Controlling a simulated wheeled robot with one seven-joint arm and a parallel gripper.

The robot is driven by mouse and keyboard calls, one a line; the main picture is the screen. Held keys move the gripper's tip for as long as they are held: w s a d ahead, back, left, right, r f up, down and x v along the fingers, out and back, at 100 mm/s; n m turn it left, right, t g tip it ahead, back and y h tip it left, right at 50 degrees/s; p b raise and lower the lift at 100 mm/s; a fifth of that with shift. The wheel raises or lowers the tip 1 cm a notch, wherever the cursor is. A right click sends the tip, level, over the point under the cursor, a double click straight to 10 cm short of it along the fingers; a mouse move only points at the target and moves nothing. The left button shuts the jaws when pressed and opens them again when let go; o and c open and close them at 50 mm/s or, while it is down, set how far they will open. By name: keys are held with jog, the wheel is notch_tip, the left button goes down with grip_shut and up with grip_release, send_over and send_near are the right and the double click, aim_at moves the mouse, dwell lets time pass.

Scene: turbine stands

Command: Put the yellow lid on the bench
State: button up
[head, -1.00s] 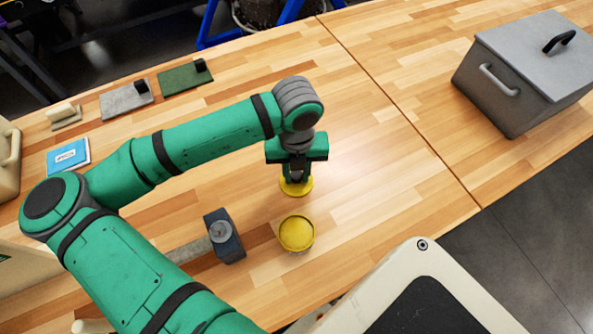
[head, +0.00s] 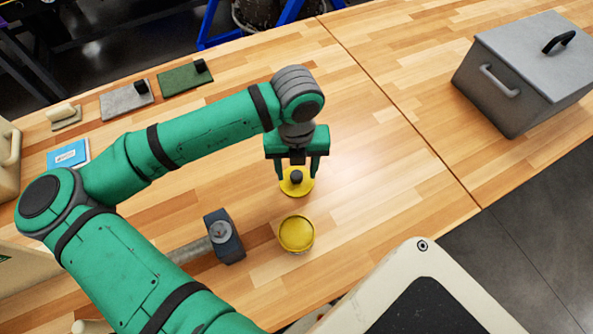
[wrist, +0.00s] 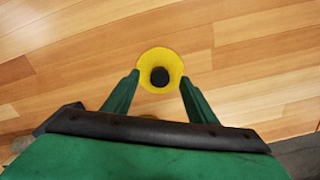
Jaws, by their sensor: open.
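The yellow lid (head: 297,186), a round disc with a dark knob, lies on the wooden bench (head: 380,150). In the wrist view the lid (wrist: 160,62) shows just beyond and between my fingertips. My gripper (head: 298,176) is open and empty just above the lid, with its fingers on either side of the knob. In the wrist view my gripper (wrist: 160,82) shows its two green fingers spread apart. A round yellow container (head: 297,233) stands on the bench in front of the lid, apart from it.
A hammer with a dark head (head: 225,236) lies left of the yellow container. A grey lidded box (head: 515,80) stands at the right. A blue booklet (head: 68,154), a green pad (head: 185,79) and a grey pad (head: 126,100) lie at the left. The bench right of the lid is clear.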

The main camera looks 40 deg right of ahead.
aim_at(297, 175)
jog(key=shift+r, duration=2.4)
